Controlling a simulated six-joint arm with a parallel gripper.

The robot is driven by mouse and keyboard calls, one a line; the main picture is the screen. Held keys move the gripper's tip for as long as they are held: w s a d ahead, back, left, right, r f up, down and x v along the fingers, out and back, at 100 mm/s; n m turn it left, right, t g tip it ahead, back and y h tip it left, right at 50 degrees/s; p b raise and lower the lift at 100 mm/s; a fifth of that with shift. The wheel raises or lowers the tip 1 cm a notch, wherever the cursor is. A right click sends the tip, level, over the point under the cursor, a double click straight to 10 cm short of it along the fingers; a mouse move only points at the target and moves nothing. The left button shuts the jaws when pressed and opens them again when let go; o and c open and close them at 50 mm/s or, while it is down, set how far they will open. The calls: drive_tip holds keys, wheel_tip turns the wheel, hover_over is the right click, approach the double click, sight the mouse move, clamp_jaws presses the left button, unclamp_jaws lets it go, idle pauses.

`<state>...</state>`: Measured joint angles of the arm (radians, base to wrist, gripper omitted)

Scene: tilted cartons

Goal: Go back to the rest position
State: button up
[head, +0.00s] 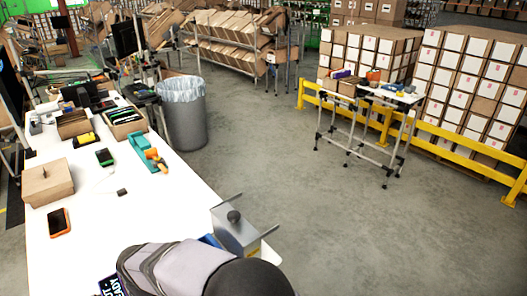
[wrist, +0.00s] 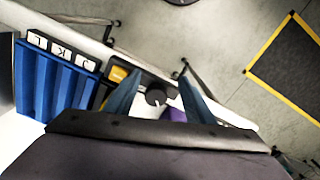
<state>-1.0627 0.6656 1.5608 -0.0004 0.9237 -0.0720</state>
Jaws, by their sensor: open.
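My gripper (wrist: 159,76) is open in the wrist view, with its two blue-grey fingers spread apart. I see nothing held between them. A dark round knob (wrist: 156,97) shows between the fingers, below or beyond them; I cannot tell the distance. In the head view my grey and black arm reaches over the near end of the white table (head: 95,245), and the fingers cannot be made out there. A grey box (head: 237,232) with a black knob stands just beyond the arm.
Blue bins (wrist: 58,85) labelled L, K and J are close on the left in the wrist view. A cardboard box (head: 47,183), an orange-edged phone (head: 59,222) and a teal tape dispenser (head: 146,152) are on the table. A grey bin (head: 184,115) stands beside it. Open floor lies to the right.

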drive_tip(key=s+d+m+g+h, duration=0.1)
drive_tip(key=s+d+m, duration=0.15)
drive_tip(key=d, duration=1.25)
drive_tip(key=s+d+m+g, duration=0.15)
drive_tip(key=d+m, duration=0.25)
drive_tip(key=d, duration=1)
drive_tip(key=w+d+r+m+t, duration=0.1)
drive_tip(key=d+r+m, duration=0.1)
drive_tip(key=d, duration=0.4)
drive_tip(key=w+d+r+m+t+y, duration=0.1)
drive_tip(key=w+d+r+m, duration=0.1)
drive_tip(key=d+m, duration=0.2)
drive_tip(key=shift+d, duration=1.1)
drive_tip(key=shift+m+t, duration=0.25)
